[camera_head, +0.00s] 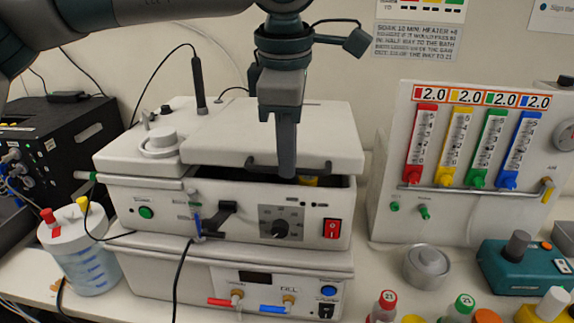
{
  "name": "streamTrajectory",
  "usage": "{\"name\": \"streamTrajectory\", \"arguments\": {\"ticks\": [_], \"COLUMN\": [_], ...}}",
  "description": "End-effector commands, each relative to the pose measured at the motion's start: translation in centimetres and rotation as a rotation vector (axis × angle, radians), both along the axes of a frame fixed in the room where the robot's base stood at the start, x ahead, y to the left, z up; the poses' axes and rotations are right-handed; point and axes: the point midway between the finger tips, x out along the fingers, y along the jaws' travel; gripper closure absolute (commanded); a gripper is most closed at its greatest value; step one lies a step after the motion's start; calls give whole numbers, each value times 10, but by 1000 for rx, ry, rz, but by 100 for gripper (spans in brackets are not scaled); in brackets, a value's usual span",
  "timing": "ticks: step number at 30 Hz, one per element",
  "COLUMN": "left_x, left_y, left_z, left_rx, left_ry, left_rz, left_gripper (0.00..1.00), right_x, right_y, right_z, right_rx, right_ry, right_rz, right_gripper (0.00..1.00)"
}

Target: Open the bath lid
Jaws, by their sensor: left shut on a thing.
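The bath (170,210) is a white box unit on the bench, with a white lid (330,125) on top. The lid's front edge sits slightly above the body, and a dark gap shows beneath it, with something yellow (308,181) inside. A dark bar handle (318,170) runs along the lid's front edge. My left gripper (287,172) points down in front of the lid, shut on the handle; its fingers hide the handle's middle. My right gripper is not in view.
A flow-meter panel (470,160) stands to the right, a white jar (80,250) at left. Capped bottles (383,308) and a teal device (520,268) occupy the front right. A second white unit (170,277) is below the bath.

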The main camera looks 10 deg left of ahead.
Motion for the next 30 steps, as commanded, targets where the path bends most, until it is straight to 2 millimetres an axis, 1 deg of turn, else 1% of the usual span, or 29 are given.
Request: {"name": "streamTrajectory", "arguments": {"ticks": [1, 8, 12, 18, 24, 30], "left_x": [4, 20, 35, 58, 80, 97], "left_y": [-1, -1, 0, 0, 0, 0], "left_z": [15, 71, 104, 146, 176, 192], "left_rx": [-5, -6, -4, -3, -3, -1], "left_ry": [-5, -7, -7, -5, -3, -3], "left_rz": [3, 4, 6, 7, 7, 8], "left_gripper": [100, 100, 100, 100, 100, 100], "right_x": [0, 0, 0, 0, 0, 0], "right_y": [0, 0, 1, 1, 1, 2], "right_z": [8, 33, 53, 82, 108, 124], "right_rx": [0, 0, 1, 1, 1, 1], "right_ry": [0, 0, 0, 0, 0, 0], "right_rz": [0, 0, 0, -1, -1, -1], "right_gripper": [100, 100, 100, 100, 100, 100]}}
